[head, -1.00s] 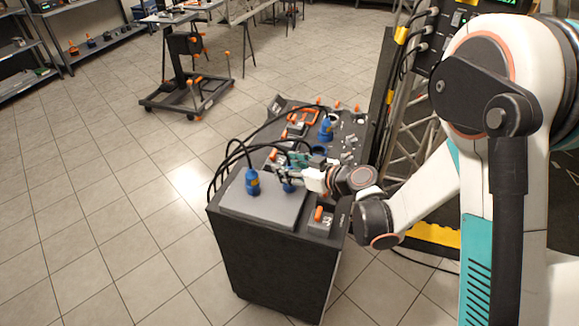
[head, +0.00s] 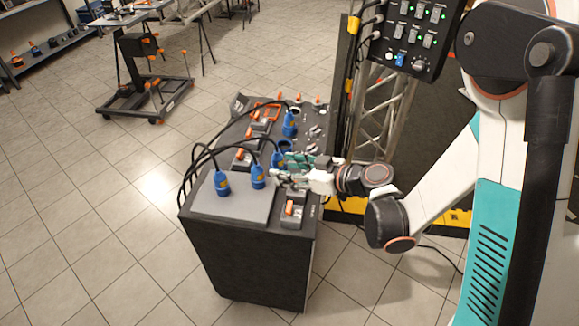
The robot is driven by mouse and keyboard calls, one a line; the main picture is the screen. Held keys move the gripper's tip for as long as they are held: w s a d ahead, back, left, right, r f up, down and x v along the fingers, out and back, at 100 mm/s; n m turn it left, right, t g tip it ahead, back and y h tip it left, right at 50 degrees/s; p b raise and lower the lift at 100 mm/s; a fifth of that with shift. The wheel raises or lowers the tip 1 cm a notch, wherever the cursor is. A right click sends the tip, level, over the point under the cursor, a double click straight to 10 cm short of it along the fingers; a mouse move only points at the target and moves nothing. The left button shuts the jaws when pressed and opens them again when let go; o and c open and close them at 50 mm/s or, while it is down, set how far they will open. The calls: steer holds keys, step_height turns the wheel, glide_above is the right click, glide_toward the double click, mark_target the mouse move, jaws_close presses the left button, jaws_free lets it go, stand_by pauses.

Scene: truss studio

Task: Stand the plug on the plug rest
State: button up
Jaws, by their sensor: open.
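Several blue plugs with black cables stand on or over the dark cart. One plug (head: 222,183) stands upright on the grey plate (head: 235,207) at the cart's near end. A second plug (head: 258,178) is upright beside it, toward the plate's right back edge. A third plug (head: 277,161) is just behind my gripper, partly hidden. A fourth plug (head: 289,125) stands further back. My gripper (head: 283,172) is open, to the right of the second plug, with a small gap to it. I cannot tell which part is the plug rest.
An orange-handled latch block (head: 292,208) sits at the cart's near right corner. More orange latches and small parts lie further back. A truss (head: 385,120) and control panel (head: 412,38) stand behind right. The tiled floor left of the cart is clear.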

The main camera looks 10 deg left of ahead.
steer(key=shift+d+r, duration=0.1)
steer(key=shift+d, duration=0.05)
steer(key=s+d+r+m+h, duration=0.4)
steer(key=s+d, duration=0.2)
steer(key=d, duration=0.2)
steer(key=s+d+r+m+h, duration=0.4)
steer(key=s+d, duration=0.2)
steer(key=d, duration=0.3)
steer(key=s+d+r+m+h, duration=0.4)
steer(key=s+d, duration=0.3)
steer(key=d, duration=0.1)
steer(key=shift+d+r+m+t, duration=0.25)
steer(key=shift+d+m+t, duration=0.05)
steer(key=shift+d+t, duration=0.1)
steer(key=shift+a, duration=0.1)
